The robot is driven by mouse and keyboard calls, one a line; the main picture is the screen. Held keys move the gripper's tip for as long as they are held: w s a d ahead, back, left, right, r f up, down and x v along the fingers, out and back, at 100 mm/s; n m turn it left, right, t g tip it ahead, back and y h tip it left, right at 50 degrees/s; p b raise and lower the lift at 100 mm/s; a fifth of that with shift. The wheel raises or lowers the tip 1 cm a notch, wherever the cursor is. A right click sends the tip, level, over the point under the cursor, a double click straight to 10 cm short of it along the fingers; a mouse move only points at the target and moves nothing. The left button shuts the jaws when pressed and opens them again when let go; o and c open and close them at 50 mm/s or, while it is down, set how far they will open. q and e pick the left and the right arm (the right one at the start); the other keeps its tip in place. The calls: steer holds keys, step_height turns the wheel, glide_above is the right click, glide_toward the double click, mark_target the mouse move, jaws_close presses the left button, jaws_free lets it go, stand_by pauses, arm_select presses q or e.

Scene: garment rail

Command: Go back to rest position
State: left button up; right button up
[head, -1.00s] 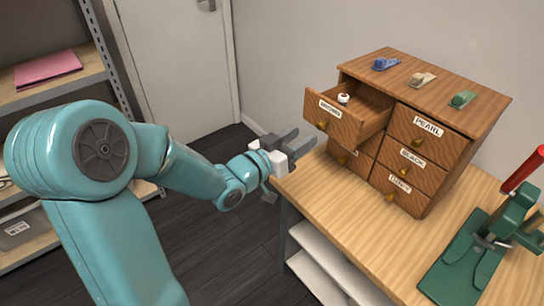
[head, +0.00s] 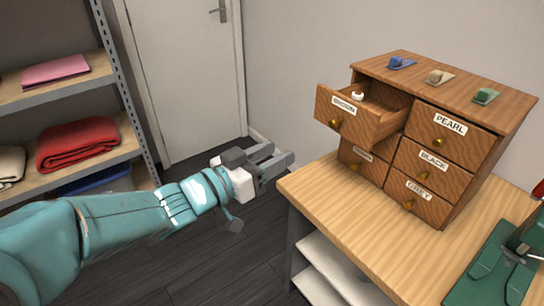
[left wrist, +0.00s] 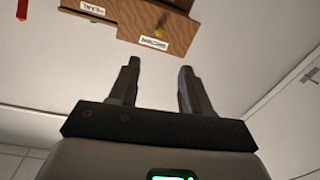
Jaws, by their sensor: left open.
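My left gripper (head: 272,162) is open and empty. It hangs in the air left of the table's edge, apart from the table and the drawer cabinet. In the left wrist view its two fingers (left wrist: 156,88) stand apart with nothing between them. The wooden drawer cabinet (head: 490,150) stands on the table. Its top left drawer (head: 352,118) is pulled out and has a small white thing (head: 357,96) in it. The other drawers look shut, with labels such as PEARL, BLACK and GREY. My right gripper is in neither view.
The wooden table (head: 335,200) holds a green press (head: 495,265) at the right. Blue, beige and green small items lie on the cabinet. A shelf rack (head: 125,85) with folded garments, including a red one (head: 78,143), stands at the left. Dark floor lies between rack and table.

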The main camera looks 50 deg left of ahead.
arm_select(q)
steer(key=w+d+f+n+g+h+p, duration=0.1)
steer(key=w+d+f+g+p, duration=0.25)
steer(key=f, duration=0.55)
steer(key=w+d+f+n+g+h+p, duration=0.1)
steer(key=w+d+f+n+g+p, duration=0.2)
steer(key=f, duration=0.6)
steer(key=s+d+f+m+g+h+p, duration=0.2)
steer(key=s+d+f+g+p, duration=0.3)
steer(key=s+d+f+g, duration=0.6)
steer(key=s+d+f+m, duration=0.1)
steer(key=s+d+f, duration=0.2)
steer(key=d+f, duration=0.3)
steer(key=shift+s+d+f+m, duration=0.15)
steer(key=shift+s+d+m, duration=0.1)
steer(key=shift+m, duration=0.15)
steer(key=shift+w, duration=0.1)
